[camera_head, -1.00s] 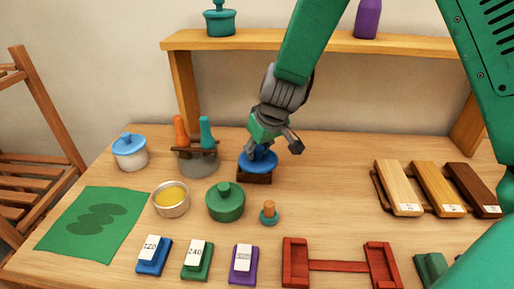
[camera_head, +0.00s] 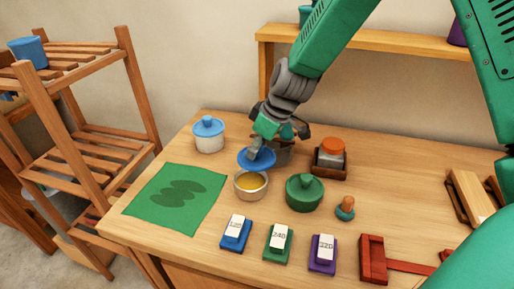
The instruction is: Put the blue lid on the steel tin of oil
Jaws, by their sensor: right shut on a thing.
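The steel tin of oil (camera_head: 251,193) stands open on the bench, with yellow oil showing inside. My right gripper (camera_head: 264,149) is shut on the blue lid (camera_head: 257,161). It holds the lid tilted, at the far edge of the tin. In the picture the lid overlaps the tin's back rim; I cannot tell whether they touch. Most of the oil surface shows uncovered. My left gripper is not in view.
A white jar with a blue lid (camera_head: 209,135) stands left of the tin. A green lidded pot (camera_head: 304,191) stands right, and an orange-topped jar (camera_head: 332,150) sits in a dark holder behind it. A green cloth (camera_head: 150,197) lies left. Sanding blocks line the front.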

